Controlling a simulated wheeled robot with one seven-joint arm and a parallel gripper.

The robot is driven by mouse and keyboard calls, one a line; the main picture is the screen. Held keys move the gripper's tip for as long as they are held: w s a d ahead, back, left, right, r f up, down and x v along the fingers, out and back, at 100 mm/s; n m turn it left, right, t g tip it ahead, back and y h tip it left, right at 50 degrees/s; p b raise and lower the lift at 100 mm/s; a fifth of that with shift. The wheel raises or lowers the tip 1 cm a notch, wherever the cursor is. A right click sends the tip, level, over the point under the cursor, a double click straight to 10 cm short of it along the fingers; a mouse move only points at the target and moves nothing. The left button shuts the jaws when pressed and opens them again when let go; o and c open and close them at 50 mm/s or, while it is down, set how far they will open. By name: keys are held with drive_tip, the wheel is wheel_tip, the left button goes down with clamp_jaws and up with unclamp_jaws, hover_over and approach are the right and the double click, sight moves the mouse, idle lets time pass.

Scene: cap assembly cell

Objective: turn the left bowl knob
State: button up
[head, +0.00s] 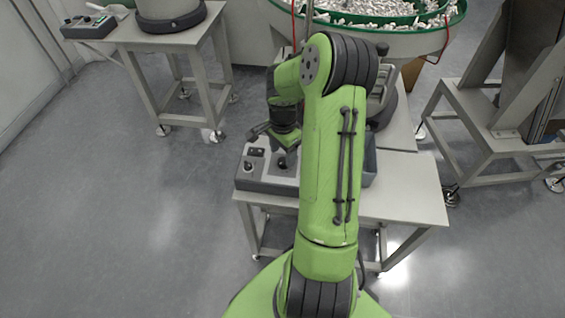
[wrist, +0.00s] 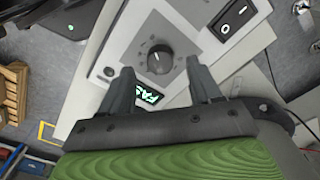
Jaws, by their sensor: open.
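A dark round knob (wrist: 159,59) with a dial scale sits on a light control panel in the wrist view. My gripper (wrist: 163,76) is open, with one finger on each side just below the knob in the picture. The knob appears near the level of the fingertips, between them; I cannot tell whether they touch it. A lit green display (wrist: 152,97) shows between the fingers, partly hidden. In the head view my gripper (head: 287,160) is over the control box (head: 262,185) on the near table, and the arm hides part of that box.
A black rocker switch (wrist: 234,16) is on the panel to the right of the knob. A large green bowl (head: 440,16) full of small white parts stands behind the table (head: 410,205). Another stand (head: 165,45) with a control box (head: 90,27) is at the far left. The left floor is clear.

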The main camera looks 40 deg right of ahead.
sight(283, 161)
wheel_tip(283, 161, down, 3)
drive_tip(key=shift+f+b, duration=0.1)
drive_tip(key=shift+b, duration=0.25)
drive_tip(key=shift+c, duration=0.4)
drive_tip(key=c, duration=1)
drive_tip(key=shift+o, duration=0.2)
